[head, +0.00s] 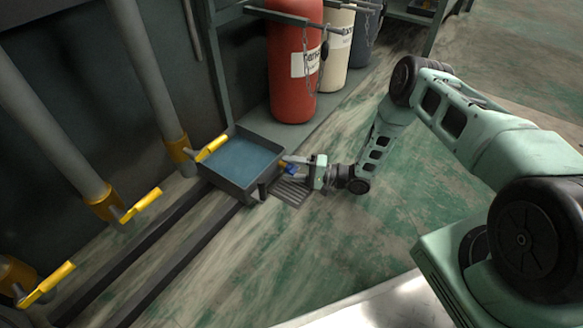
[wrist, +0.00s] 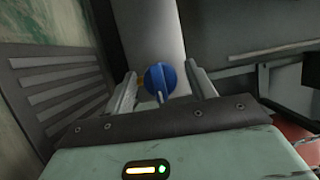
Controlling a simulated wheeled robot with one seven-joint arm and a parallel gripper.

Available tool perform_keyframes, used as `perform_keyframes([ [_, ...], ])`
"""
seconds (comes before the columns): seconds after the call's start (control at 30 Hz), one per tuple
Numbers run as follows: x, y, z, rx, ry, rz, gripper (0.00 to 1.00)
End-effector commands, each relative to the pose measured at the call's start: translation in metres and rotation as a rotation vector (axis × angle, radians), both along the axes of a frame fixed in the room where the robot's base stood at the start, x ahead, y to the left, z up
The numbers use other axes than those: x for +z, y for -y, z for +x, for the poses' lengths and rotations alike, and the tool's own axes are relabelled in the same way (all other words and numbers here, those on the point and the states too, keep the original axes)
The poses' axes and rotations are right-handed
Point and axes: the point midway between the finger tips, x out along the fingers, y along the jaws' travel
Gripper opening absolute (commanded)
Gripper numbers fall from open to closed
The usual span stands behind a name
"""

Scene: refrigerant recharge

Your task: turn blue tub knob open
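The tub (head: 228,183) is a dark square metal basin with blue liquid, standing by the wall in the head view. Its blue knob (head: 291,169) is on the side facing my arm. In the wrist view the round blue knob (wrist: 160,77) has a raised ridge across its face, with a bit of yellow behind its left side. My gripper (head: 290,167) is at the knob, low beside the tub. In the wrist view my gripper (wrist: 162,82) is open, with one finger on each side of the knob and a visible gap to each. The knob's rear is hidden.
A floor grate (head: 290,191) lies below my gripper. Yellow-handled pipe valves (head: 141,206) line the wall at left. A red cylinder (head: 293,80) and a cream cylinder (head: 337,45) stand chained behind the tub. Green floor (head: 260,265) in front is clear.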

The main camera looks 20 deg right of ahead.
Motion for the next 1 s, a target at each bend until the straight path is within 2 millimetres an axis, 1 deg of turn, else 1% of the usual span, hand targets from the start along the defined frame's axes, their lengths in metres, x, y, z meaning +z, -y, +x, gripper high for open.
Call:
perform_keyframes([
  [0.23,0.001,0.002,0.0,-0.001,0.002,0.0,0.55],
  [0.37,0.003,0.012,-0.006,-0.003,0.001,0.0,0.55],
  [0.47,0.005,0.028,-0.016,-0.003,0.0,0.0,0.55],
  [0.8,0.004,0.096,-0.058,-0.003,0.001,-0.001,0.55],
  [1.0,0.002,0.129,-0.079,-0.003,0.001,-0.001,0.55],
])
